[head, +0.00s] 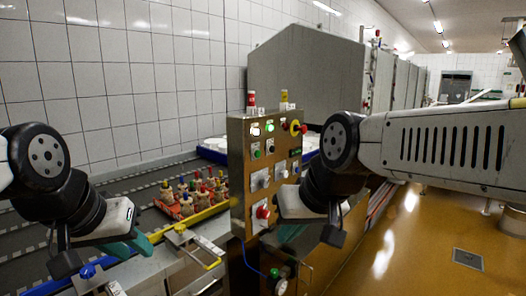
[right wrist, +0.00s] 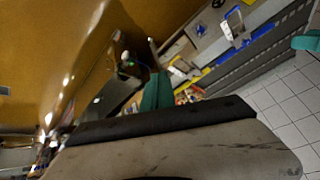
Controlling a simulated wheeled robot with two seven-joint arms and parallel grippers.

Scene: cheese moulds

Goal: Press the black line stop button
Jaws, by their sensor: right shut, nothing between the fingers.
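The steel control panel (head: 238,180) stands upright in the middle of the head view. I cannot make out for sure which small button is the black line stop. My right gripper is in front of the panel's lower right, hiding part of it; its teal fingers (right wrist: 157,92) are shut and empty in the right wrist view. My left gripper (head: 128,248) is at the lower left, away from the panel; its opening is unclear.
An orange tray of moulds with coloured tops (head: 180,206) sits on the conveyor left of the panel. A yellow rail (head: 210,212) runs in front of it. Large grey cabinets (head: 310,70) stand behind. The ochre floor (head: 420,245) at right is mostly clear.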

